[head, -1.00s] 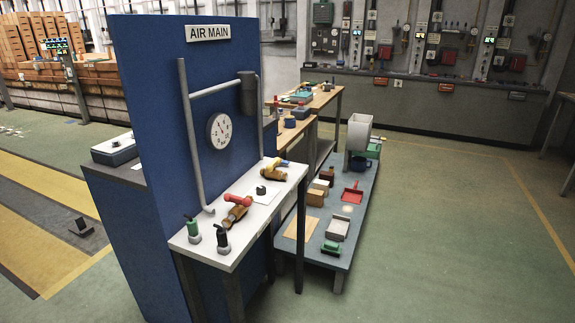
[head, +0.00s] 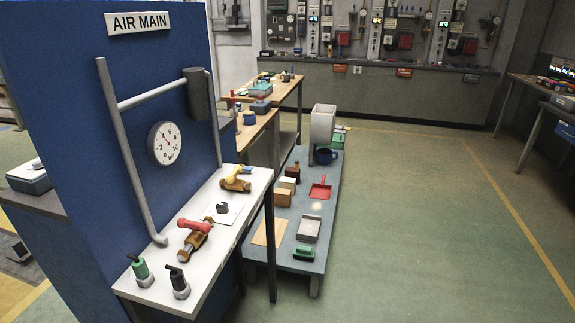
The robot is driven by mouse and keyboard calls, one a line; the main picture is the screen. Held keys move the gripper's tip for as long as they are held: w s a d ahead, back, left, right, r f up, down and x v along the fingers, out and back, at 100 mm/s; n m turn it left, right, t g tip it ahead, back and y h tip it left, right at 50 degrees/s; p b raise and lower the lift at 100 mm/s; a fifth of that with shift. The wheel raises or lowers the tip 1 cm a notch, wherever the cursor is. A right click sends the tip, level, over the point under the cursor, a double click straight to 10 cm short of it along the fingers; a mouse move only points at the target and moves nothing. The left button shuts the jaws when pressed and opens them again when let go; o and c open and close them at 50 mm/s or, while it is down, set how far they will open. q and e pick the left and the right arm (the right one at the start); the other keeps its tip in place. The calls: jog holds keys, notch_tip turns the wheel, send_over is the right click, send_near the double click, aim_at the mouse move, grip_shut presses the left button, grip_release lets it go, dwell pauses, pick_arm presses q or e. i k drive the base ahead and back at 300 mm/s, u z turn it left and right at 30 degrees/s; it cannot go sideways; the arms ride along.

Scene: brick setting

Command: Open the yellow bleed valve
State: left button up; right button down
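The yellow-handled valve (head: 236,179) sits toward the far end of a white shelf (head: 222,250) in front of the blue AIR MAIN panel (head: 62,110). Its body is brass-coloured, and its yellow handle lies over the top. A red-handled brass valve (head: 196,234) is nearer on the same shelf. A small black knob-like part (head: 222,208) stands on a white sheet between them. A pressure gauge (head: 165,144) is on the panel above. Neither of my grippers is in view.
A green-topped fitting (head: 141,270) and a black-topped fitting (head: 178,283) stand at the shelf's near end. Right of it is a low grey bench (head: 318,228) with a red dustpan-like tray (head: 320,190) and boxes. The green floor (head: 430,230) on the right is open.

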aim_at(230, 178)
jog(key=u, duration=0.25)
jog(key=i, duration=0.85)
jog(key=u, duration=0.8)
